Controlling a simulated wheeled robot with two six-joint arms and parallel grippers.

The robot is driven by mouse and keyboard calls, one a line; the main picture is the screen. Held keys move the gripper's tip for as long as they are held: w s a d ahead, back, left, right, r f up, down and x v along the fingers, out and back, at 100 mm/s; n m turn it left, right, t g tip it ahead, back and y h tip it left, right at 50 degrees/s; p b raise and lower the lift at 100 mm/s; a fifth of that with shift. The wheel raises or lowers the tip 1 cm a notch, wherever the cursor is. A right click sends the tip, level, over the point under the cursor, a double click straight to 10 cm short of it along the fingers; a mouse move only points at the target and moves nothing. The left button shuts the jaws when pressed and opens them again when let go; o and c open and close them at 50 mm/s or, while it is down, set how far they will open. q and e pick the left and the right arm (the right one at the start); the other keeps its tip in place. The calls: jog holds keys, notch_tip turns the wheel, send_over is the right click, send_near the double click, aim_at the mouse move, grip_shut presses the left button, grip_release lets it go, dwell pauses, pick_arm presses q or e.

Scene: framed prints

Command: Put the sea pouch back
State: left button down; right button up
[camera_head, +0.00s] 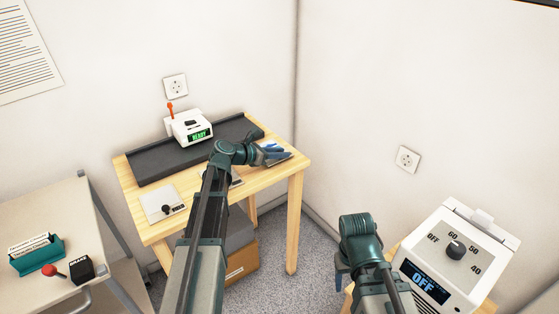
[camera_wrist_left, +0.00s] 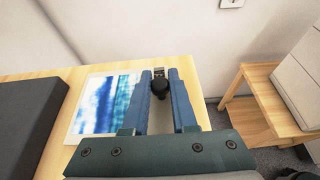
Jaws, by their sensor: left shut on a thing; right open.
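A flat print with blue and white sea-like bands, perhaps the sea pouch (camera_wrist_left: 103,104), lies on the wooden table (camera_wrist_left: 60,157) in the left wrist view. My left gripper (camera_wrist_left: 160,78) is just right of it, its blue fingers shut on a small black knob-like piece (camera_wrist_left: 160,88) with a metal part. In the head view my left gripper (camera_head: 275,153) is over the table's right end, and the arm hides part of the tabletop. My right gripper (camera_head: 341,284) hangs open at the lower middle, partly hidden by its own wrist.
A long dark bed (camera_head: 165,165) and a white device (camera_head: 188,126) with a green display stand at the table's back. A white panel (camera_head: 155,203) lies at the front left. A dial machine (camera_head: 455,255) reading OFF is at right.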

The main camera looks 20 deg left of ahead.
pick_arm(q)
jog(key=shift+f, duration=0.55)
jog(key=shift+r, duration=0.15)
pick_arm(e)
jog(key=shift+f, duration=0.45)
pick_arm(q)
jog(key=c, duration=0.7)
grip_release()
pick_arm(e)
jog(key=shift+f, duration=0.1)
pick_arm(q)
jog(key=shift+s+r, duration=0.1)
jog(key=shift+r, duration=0.05)
jog(key=p+v, duration=0.4)
jog(key=v, duration=0.6)
jog(key=shift+s+a+r, duration=0.15)
jog(key=shift+s+a+r+p, duration=0.15)
jog(key=shift+s+a+p, duration=0.15)
jog(key=shift+s+a, duration=0.15)
pick_arm(e)
jog(key=shift+r, duration=2.4)
